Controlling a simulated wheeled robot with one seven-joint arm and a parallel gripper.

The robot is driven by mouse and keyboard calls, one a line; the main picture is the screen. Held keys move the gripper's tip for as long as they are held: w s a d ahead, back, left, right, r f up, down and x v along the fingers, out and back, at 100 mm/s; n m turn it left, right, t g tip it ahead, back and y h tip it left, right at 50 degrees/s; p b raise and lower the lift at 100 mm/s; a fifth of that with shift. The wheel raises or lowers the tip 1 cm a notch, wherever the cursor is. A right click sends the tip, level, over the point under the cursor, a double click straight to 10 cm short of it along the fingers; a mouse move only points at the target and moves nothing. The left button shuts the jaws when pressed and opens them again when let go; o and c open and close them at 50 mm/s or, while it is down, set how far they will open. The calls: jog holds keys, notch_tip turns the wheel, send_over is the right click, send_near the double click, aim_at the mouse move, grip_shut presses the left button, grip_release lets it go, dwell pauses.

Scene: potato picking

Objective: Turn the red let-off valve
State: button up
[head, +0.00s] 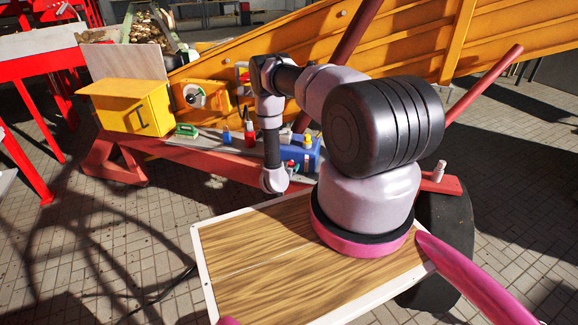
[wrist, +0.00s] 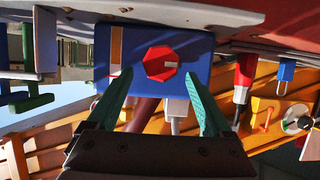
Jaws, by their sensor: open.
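The red let-off valve (wrist: 163,63) is an octagonal red knob with a small pale mark, on the face of a blue box (wrist: 199,45) in the wrist view. My gripper (wrist: 159,74) is open, with one green finger on each side of the knob and nothing between them that looks gripped. The fingertips overlap the blue box in the picture; I cannot tell whether they touch it. In the head view the blue box (head: 311,157) sits on the red machine frame beside my arm's wrist. My fingers are not clear there.
In the head view a yellow cabinet (head: 150,112) and a green object (head: 187,131) stand left on the frame. An orange conveyor (head: 400,45) rises behind.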

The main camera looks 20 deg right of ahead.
jog(key=shift+w+d+f, duration=0.3)
jog(key=shift+w+d, duration=0.1)
jog(key=shift+w, duration=0.1)
grip_shut()
